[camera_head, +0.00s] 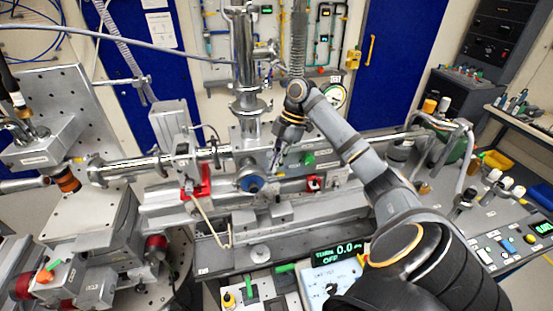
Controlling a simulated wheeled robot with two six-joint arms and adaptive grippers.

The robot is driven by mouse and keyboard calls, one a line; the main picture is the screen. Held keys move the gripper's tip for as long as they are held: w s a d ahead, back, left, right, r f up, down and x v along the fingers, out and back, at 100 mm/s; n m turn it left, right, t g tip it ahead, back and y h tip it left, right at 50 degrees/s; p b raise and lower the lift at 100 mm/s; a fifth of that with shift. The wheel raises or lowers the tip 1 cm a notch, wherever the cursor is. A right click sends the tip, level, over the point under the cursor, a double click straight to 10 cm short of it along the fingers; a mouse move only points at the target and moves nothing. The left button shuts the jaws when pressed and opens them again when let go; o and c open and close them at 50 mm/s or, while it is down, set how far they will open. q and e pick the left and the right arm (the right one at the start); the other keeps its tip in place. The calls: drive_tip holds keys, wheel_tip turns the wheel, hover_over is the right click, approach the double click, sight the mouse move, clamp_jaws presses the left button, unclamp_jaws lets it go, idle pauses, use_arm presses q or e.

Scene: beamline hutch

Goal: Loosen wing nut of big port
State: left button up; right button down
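My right arm reaches in from the lower right and bends near the upper middle. Its gripper (277,160) hangs down beside the apparatus, close to the blue round knob (252,184); it is small and dark here, and I cannot tell whether its fingers are open or touch anything. A vertical metal column (245,60) with a wide clamped flange (249,108) stands just left of the gripper. A horizontal metal pipe (150,163) joins the apparatus from the left. I cannot make out a wing nut on any of these flanges. My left gripper is not in view.
A control box (335,281) with a lit display stands at the front, and a console (505,235) with knobs lies right. A ribbed hose (298,40) hangs behind my arm. Blue doors (400,60) stand behind.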

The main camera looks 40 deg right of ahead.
idle(0.3)
drive_tip(key=c, duration=1.6)
unclamp_jaws()
drive_tip(key=shift+o, duration=0.2)
